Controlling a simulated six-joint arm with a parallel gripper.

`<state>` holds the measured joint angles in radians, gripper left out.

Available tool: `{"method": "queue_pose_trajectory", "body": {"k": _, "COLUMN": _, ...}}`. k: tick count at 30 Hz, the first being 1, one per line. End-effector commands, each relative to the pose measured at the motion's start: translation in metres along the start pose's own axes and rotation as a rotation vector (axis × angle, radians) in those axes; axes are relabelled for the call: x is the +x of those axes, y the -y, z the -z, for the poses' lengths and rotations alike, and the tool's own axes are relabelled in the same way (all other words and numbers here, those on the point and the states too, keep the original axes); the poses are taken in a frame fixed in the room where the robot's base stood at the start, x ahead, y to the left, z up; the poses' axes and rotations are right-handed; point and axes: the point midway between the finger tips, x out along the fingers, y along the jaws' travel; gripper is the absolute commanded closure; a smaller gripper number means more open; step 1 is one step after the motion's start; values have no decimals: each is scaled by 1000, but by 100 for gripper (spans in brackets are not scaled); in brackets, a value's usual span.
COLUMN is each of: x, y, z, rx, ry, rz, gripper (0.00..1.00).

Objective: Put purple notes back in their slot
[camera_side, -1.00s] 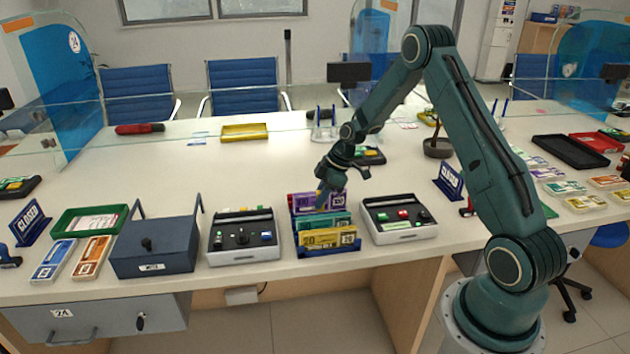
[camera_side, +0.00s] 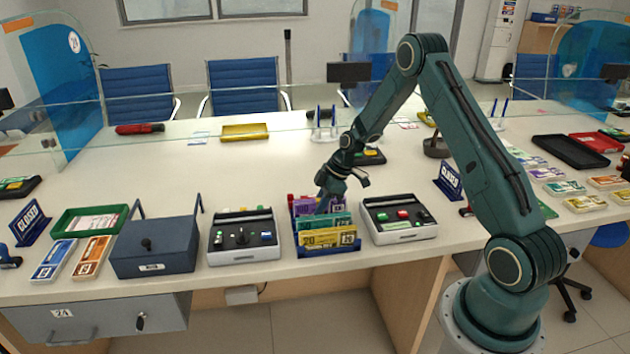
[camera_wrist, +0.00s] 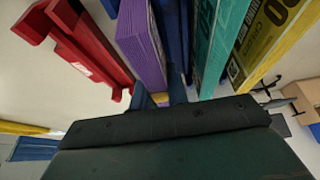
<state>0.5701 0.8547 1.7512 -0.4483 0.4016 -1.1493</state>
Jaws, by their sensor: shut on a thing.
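The purple notes (camera_side: 303,207) stand upright at the back of the blue rack (camera_side: 329,250), behind the teal notes (camera_side: 322,221) and the yellow notes (camera_side: 329,239). My gripper (camera_side: 325,206) is shut on the purple notes and reaches down into the rack. Its fingers partly hide the notes in the side view. In the wrist view the purple notes (camera_wrist: 141,48) rise at the fingers, with a blue divider (camera_wrist: 175,40) between them and the teal notes (camera_wrist: 222,40). The bottom of the purple notes is hidden, so I cannot see how deep they sit.
A red item (camera_wrist: 90,45) stands beside the purple notes in the wrist view. Black-topped devices flank the rack on the left (camera_side: 243,240) and right (camera_side: 400,219). A dark blue box (camera_side: 153,248) stands farther left.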

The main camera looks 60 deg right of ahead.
Motion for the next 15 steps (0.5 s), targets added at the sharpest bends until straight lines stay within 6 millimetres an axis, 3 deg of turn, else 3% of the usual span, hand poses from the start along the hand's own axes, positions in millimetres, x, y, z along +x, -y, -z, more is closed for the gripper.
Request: {"method": "queue_pose_trajectory", "body": {"k": 15, "x": 12, "y": 0, "z": -5, "rx": 0, "ry": 0, "rz": 0, "gripper": 100}}
